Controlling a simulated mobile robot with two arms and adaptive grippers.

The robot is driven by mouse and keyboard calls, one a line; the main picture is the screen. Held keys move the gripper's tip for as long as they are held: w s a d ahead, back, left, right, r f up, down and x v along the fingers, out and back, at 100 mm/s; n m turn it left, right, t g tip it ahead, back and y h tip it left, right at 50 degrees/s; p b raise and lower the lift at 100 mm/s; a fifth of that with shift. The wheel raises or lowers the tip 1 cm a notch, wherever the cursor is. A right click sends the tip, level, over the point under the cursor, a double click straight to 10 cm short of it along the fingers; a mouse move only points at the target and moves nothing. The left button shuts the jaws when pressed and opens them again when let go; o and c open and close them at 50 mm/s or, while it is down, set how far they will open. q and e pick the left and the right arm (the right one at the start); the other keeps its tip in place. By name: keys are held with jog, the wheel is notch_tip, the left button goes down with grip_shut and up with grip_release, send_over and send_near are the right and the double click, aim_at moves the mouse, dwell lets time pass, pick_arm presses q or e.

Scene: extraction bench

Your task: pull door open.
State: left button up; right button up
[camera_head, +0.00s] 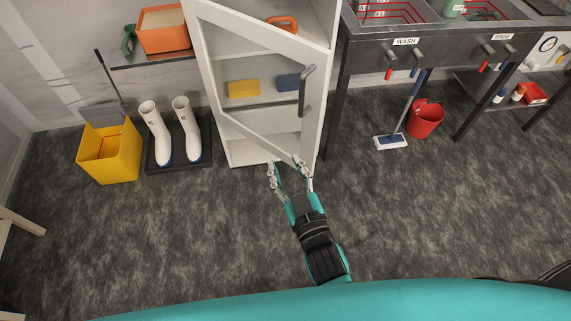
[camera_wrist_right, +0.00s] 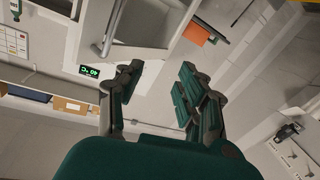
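The door (camera_head: 258,60) is a white-framed glass door on a white cabinet (camera_head: 245,152). It stands ajar, with its right edge swung out and its lower edge slanting across the cabinet front. A grey vertical bar handle (camera_head: 306,90) is on its right side. My right gripper (camera_head: 290,166) is open and empty, by the door's lower right corner and below the handle. Whether a finger touches the door is unclear. In the right wrist view the spread fingers (camera_wrist_right: 158,82) hold nothing, and a grey bar, probably the handle (camera_wrist_right: 113,25), is above them. My left gripper is out of view.
White boots (camera_head: 155,135) on a dark tray and a yellow bin (camera_head: 110,152) stand left of the cabinet. The floor in front is clear.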

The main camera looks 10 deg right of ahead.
jog(key=v, duration=0.7)
jog(key=shift+s+f, duration=0.1)
jog(key=shift+s, duration=0.05)
